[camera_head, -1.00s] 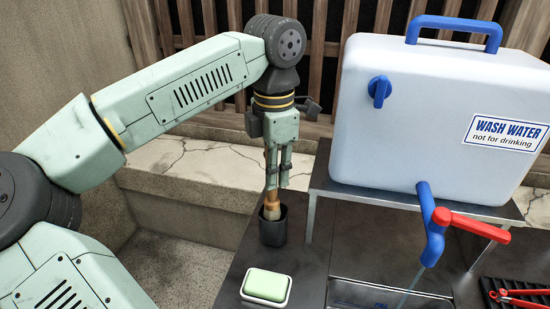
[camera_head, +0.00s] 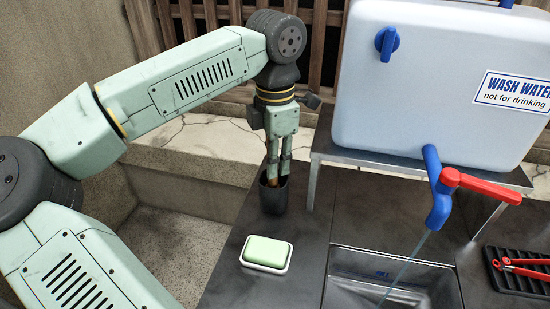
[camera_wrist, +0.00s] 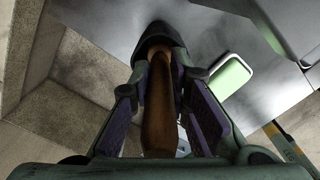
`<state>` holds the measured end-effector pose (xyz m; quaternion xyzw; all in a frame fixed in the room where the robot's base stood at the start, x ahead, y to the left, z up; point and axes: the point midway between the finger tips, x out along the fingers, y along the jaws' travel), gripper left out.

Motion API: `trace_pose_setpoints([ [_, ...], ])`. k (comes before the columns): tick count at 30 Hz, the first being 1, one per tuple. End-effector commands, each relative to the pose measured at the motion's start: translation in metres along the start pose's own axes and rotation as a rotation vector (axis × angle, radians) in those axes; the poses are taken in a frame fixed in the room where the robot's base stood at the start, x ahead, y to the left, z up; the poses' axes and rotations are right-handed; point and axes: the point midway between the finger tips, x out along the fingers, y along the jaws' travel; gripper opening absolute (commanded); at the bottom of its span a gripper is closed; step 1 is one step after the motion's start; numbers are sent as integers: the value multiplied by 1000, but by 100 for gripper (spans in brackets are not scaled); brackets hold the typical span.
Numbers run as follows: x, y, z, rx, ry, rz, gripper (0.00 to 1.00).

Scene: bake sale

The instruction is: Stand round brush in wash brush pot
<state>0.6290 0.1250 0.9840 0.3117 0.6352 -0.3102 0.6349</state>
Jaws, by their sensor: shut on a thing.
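The round brush (camera_wrist: 158,105) has a brown wooden handle that shows between my fingers in the wrist view. Its far end is inside the dark brush pot (camera_head: 273,196), which stands upright on the dark counter; the bristle end is hidden. My gripper (camera_head: 278,176) points down over the pot, with its fingertips at or just inside the rim. In the wrist view the pot (camera_wrist: 163,37) surrounds the brush's far end, and my fingers (camera_wrist: 160,100) lie along both sides of the handle. My gripper is shut on the brush.
A green soap bar on a white dish (camera_head: 265,268) sits in front of the pot. A white wash-water tank (camera_head: 430,100) stands right on a metal stand. Its blue tap with red lever (camera_head: 480,184) overhangs the sink (camera_head: 390,285). Red tongs (camera_head: 525,266) lie on a black rack far right.

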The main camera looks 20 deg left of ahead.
Motion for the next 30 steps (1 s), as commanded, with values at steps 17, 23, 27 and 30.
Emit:
trace_pose_setpoints([
  [17, 7, 0, 0, 0, 0, 0, 0],
  [23, 10, 0, 0, 0, 0, 0, 0],
  [27, 12, 0, 0, 0, 0, 0, 0],
  [30, 12, 0, 0, 0, 0, 0, 21],
])
